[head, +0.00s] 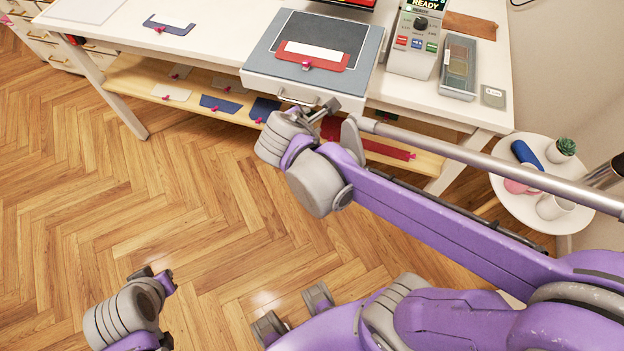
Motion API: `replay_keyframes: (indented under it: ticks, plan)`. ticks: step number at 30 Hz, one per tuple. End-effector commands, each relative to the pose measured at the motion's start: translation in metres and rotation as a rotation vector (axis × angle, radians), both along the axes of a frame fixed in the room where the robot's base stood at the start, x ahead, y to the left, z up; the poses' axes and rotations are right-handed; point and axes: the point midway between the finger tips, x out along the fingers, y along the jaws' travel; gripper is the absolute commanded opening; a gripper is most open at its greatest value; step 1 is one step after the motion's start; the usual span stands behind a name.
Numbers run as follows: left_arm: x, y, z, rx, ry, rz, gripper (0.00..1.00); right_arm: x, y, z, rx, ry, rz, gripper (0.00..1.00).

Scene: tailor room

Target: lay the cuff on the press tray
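A red cuff (334,61) with a white strip and a pink clip lies on the dark pad of the press tray (266,62), near its front edge.
A control box (414,48) reading READY and a tray of swatches (458,68) stand right of the press. A shelf (130,78) below holds several fabric pieces. A round side table (512,200) holds a plant and cup. The floor at left is clear.

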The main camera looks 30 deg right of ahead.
Motion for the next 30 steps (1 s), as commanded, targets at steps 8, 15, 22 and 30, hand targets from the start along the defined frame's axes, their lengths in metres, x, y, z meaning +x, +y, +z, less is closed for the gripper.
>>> replay_keyframes:
  ticks: [8, 15, 22, 30]
  plan:
    - [0.000, 0.000, 0.000, 0.000, 0.000, 0.000, 0.00, -0.106, 0.046, -0.056, 0.897, -0.282, -0.808, 0.48]
    - [0.000, 0.000, 0.000, 0.000, 0.000, 0.000, 0.00, -0.129, 0.070, -0.067, 1.173, -0.334, -1.131, 0.48]
    - [0.000, 0.000, 0.000, 0.000, 0.000, 0.000, 0.00, -0.129, 0.071, -0.067, 1.181, -0.336, -1.141, 0.48]
    - [0.000, 0.000, 0.000, 0.000, 0.000, 0.000, 0.00, -0.129, 0.071, -0.067, 1.180, -0.335, -1.139, 0.48]
